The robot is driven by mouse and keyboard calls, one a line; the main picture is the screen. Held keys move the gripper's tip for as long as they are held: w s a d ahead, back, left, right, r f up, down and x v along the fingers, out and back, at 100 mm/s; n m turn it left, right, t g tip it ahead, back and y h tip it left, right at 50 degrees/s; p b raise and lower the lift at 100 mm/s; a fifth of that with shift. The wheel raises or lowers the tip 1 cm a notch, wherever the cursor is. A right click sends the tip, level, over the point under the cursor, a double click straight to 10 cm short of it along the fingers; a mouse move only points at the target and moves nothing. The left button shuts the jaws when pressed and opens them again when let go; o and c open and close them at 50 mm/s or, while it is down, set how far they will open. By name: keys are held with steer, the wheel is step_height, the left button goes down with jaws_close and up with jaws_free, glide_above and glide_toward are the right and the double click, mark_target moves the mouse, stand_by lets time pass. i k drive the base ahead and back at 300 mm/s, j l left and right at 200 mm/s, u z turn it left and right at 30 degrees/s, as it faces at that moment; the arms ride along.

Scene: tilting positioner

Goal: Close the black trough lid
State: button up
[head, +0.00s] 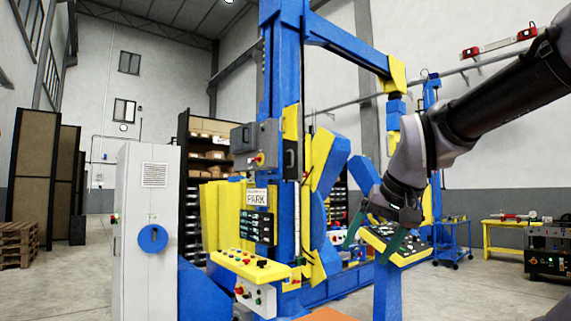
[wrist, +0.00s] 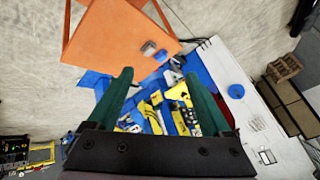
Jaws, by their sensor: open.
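I cannot make out a black trough lid for certain in either view. My gripper (head: 366,250) hangs fingers-down at the right of the head view, in front of the blue and yellow positioner (head: 270,80). Its two green fingers stand apart with nothing between them. The wrist view shows the same open gripper (wrist: 158,75) from behind, with the positioner's blue and yellow parts beyond the fingers. A sloped black control panel on a blue pedestal (head: 387,290) appears just behind or beside the fingers; the gap cannot be told.
A white cabinet (head: 150,220) stands left. A yellow button console (head: 250,264) juts from the positioner. A yellow bench (head: 495,235) stands far right.

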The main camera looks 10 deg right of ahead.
mark_target(290, 148)
steer(key=u, duration=0.15)
steer(key=i+j+u, duration=0.5)
steer(key=u, duration=0.25)
steer(key=i, duration=0.1)
